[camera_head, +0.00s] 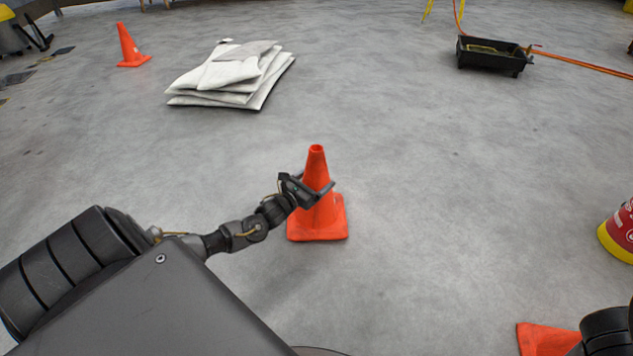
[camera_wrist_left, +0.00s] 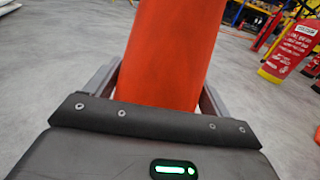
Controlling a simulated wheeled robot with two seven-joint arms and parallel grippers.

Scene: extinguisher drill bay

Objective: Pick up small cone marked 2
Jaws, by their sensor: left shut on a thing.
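An orange cone (camera_head: 317,167) stands upright on the floor in the middle of the head view. My left gripper (camera_head: 317,193) is shut on it, with its fingers on both sides of the cone's middle. In the left wrist view the cone (camera_wrist_left: 172,55) fills the space between the fingers of my left gripper (camera_wrist_left: 160,88). No number shows on the side of the cone that I see. Its base appears to rest on the floor. My right gripper does not show; only a dark part of my right arm is at the lower right.
Another orange cone (camera_head: 129,48) stands at the far left, and part of one (camera_head: 545,340) shows at the lower right. A stack of white sheets or bags (camera_head: 230,75) lies behind. A black tray (camera_head: 490,55) is at the back right. A red and yellow cylinder (camera_head: 620,232) stands at the right edge.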

